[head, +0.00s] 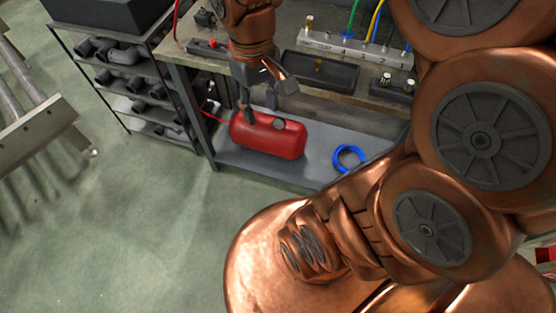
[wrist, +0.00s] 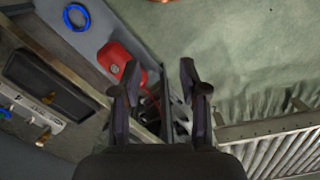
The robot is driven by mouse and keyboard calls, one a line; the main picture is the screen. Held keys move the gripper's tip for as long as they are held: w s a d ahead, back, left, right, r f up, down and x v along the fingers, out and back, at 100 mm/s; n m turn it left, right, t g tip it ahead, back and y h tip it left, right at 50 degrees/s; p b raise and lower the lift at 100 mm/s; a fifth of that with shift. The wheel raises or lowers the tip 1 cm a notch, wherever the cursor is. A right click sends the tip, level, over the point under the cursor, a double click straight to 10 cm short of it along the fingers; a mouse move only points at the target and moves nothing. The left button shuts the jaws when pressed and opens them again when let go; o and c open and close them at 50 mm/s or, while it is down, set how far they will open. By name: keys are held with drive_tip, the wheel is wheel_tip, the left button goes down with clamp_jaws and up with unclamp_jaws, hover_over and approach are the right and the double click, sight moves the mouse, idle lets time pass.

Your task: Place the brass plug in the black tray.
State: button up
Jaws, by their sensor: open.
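A small brass piece, which looks like the brass plug (head: 319,65), is inside the tray. In the wrist view the tray (wrist: 62,82) is at the left, with the brass piece (wrist: 47,98) near its lower wall. My gripper (head: 265,98) is open and empty, in front of the bench edge and apart from the tray, to its left. In the wrist view my gripper's fingers (wrist: 159,72) are spread, with nothing held between them.
The white manifold (head: 350,45) carries a brass fitting (head: 309,24) and coloured hoses. A small black block with fittings (head: 392,90) is at the right. A red tank (head: 268,136) and blue hose coil (head: 348,158) lie on the lower shelf. A pipe rack (head: 125,75) stands left; floor is open.

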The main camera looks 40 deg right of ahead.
drive_tip(key=s+a+f, duration=0.2)
drive_tip(key=s, duration=0.3)
drive_tip(key=s+a+f, duration=0.1)
drive_tip(key=s+f, duration=0.1)
drive_tip(key=s, duration=0.3)
drive_tip(key=shift+s+a+g, duration=0.2)
drive_tip(key=shift+a+g, duration=0.15)
drive_tip(key=shift+g, duration=0.05)
drive_tip(key=shift+d, duration=0.15)
